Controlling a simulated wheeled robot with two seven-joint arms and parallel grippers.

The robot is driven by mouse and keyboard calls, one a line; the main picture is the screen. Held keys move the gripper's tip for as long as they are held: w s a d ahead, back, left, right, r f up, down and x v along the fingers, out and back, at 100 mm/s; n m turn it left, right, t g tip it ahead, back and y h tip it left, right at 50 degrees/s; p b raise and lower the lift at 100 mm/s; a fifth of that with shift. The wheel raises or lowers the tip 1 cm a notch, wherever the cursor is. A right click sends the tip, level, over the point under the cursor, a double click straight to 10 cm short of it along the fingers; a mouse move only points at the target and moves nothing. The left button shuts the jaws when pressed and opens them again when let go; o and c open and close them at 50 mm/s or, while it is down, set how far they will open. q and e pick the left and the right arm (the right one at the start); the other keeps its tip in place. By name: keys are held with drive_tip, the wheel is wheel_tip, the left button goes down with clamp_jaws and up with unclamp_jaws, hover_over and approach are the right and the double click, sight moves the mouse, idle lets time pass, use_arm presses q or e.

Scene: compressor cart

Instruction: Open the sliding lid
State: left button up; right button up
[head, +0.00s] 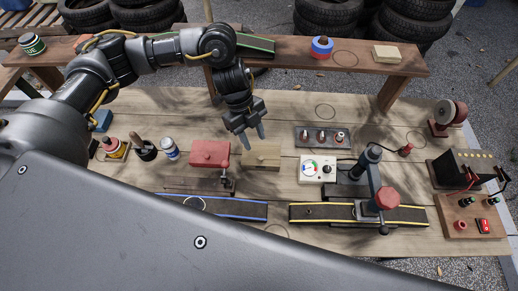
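A small light-wood box with a flat lid (268,160) lies near the middle of the bench, just right of a red box-like tool. I take this to be the sliding lid; a small knob seems to show on its top, and I cannot tell whether it is slid at all. My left gripper (253,141) comes down from above with its two fingers apart and nothing between them. Its tips appear just above the far left part of the lid; contact is unclear. My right gripper is not in view.
The red tool (209,154) stands close left of the box. A raised shelf (290,52) runs behind. Dark belts (235,208) lie in front.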

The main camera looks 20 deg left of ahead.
sight(260, 157)
use_arm(q)
drive_tip(key=p+x, duration=0.1)
drive_tip(key=x, duration=0.4)
drive_tip(key=shift+s+f, duration=0.1)
drive_tip(key=shift+f, duration=0.15)
drive_tip(key=shift+d+f, duration=0.1)
drive_tip(key=shift+f, duration=0.15)
drive_tip(key=shift+d+f, duration=0.1)
drive_tip(key=shift+f, duration=0.25)
drive_tip(key=c, duration=0.4)
clamp_jaws()
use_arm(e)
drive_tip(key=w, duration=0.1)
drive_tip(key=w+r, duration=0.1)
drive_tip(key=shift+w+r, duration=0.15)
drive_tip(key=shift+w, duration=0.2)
